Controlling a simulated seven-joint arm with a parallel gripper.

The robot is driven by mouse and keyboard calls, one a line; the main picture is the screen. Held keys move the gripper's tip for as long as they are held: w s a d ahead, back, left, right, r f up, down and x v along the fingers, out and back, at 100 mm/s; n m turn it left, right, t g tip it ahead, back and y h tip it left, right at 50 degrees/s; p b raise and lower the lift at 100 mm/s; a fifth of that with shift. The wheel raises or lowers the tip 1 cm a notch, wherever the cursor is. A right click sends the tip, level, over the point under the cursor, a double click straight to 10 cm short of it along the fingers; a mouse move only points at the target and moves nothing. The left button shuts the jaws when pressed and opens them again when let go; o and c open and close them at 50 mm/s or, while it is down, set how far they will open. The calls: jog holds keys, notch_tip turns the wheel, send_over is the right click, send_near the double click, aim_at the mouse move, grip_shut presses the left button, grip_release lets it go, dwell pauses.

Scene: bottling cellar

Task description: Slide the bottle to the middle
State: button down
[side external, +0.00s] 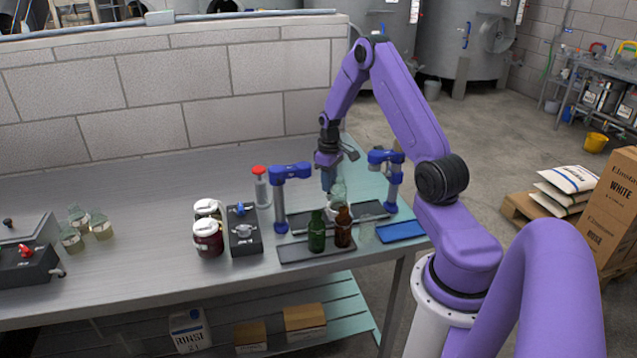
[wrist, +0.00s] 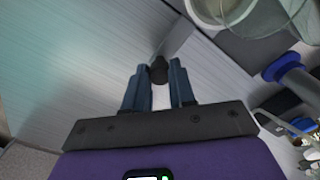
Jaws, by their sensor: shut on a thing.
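My gripper (side external: 328,182) points down between two blue posts, behind a clear bottle (side external: 338,190). In the wrist view its blue fingers (wrist: 158,92) are closed on a small dark knob (wrist: 159,69). What the knob belongs to is unclear. The clear bottle stands near a dark rail (side external: 371,218) on the table. A green bottle (side external: 317,232) and a brown bottle (side external: 343,227) stand in front of it, upright. I cannot tell which bottle is meant. A clear round glass thing (wrist: 215,10) shows at the top of the wrist view.
The left blue post (side external: 279,200) and right blue post (side external: 393,185) flank the gripper. A dark mat (side external: 295,254) and a blue mat (side external: 402,231) lie in front. The table's back left is clear.

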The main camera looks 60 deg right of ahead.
jog(key=c, duration=0.9)
grip_release()
notch_tip(320, 180, up, 18)
jog(key=shift+f, duration=0.25)
jog(key=a+n, duration=0.1)
jog(key=a, duration=0.3)
jog(key=a+r+n, duration=0.1)
jog(key=a, duration=0.4)
jog(key=w+a, duration=0.1)
jog(key=a, duration=0.4)
jog(key=shift+r+n, duration=0.25)
jog(key=shift+n, duration=0.15)
jog(key=s+a+n, duration=0.3)
jog(key=s+a, duration=0.4)
jog(key=a, duration=0.3)
jog(key=s+a+n, duration=0.3)
jog(key=s+a, duration=0.5)
jog(key=a, duration=0.3)
jog(key=s+n, duration=0.1)
jog(key=s, duration=0.3)
jog(key=s+a+n, duration=0.1)
jog(key=s, duration=0.3)
jog(key=s+f+n, duration=0.1)
jog(key=s, duration=0.3)
jog(key=shift+a+n, duration=0.15)
jog(key=shift+n, duration=0.25)
